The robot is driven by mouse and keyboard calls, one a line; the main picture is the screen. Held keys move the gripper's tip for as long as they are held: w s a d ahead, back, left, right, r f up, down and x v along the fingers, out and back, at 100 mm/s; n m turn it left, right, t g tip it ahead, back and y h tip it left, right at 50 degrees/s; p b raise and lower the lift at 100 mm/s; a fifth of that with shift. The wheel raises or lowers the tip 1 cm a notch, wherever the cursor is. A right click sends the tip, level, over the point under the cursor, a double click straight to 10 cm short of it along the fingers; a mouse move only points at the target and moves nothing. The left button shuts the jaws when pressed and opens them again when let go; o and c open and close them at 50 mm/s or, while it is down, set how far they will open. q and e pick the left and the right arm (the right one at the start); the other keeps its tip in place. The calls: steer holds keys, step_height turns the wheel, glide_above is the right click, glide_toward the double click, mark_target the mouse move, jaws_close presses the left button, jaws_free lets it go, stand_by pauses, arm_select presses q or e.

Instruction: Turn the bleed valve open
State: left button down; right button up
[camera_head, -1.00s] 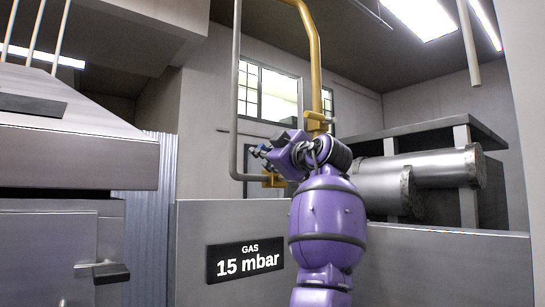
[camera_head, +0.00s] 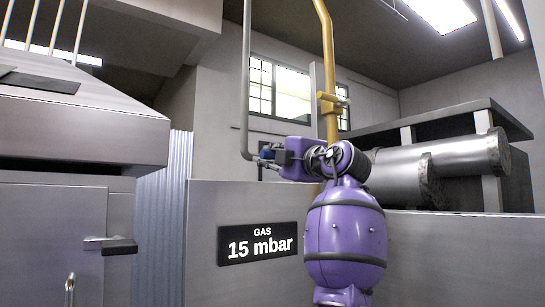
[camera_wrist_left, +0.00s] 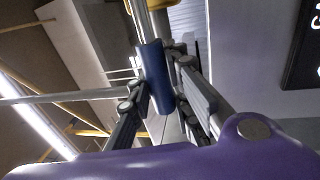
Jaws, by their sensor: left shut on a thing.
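My left gripper (camera_head: 264,159) reaches in front of the foot of a grey vertical pipe (camera_head: 246,80), its wrist nearly level. In the left wrist view its two dark fingers (camera_wrist_left: 158,95) are closed on either side of a blue handle (camera_wrist_left: 154,68), which I take to be the bleed valve's. A bit of blue also shows between the fingers in the head view. A pale pipe and a yellow fitting (camera_wrist_left: 160,5) show beyond the handle. The valve body is mostly hidden behind my gripper and wrist in the head view. My right gripper is not in view.
A yellow gas pipe (camera_head: 328,45) with a yellow valve (camera_head: 331,104) rises behind my wrist. A low grey wall carries a black "GAS 15 mbar" sign (camera_head: 257,243). A grey cabinet with a handle (camera_head: 118,245) stands at left; large metal cylinders (camera_head: 450,160) lie at right.

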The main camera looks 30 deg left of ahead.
arm_select(q)
steer(key=shift+f, duration=0.3)
steer(key=c, duration=1.9)
jaws_free()
steer(key=shift+d, duration=0.1)
steer(key=shift+o, duration=1.3)
steer(key=shift+r, duration=0.1)
steer(key=shift+s, duration=0.1)
steer(key=shift+d, duration=0.3)
steer(key=v, duration=1.1)
steer(key=shift+s+d, duration=0.1)
steer(key=shift+d, duration=0.1)
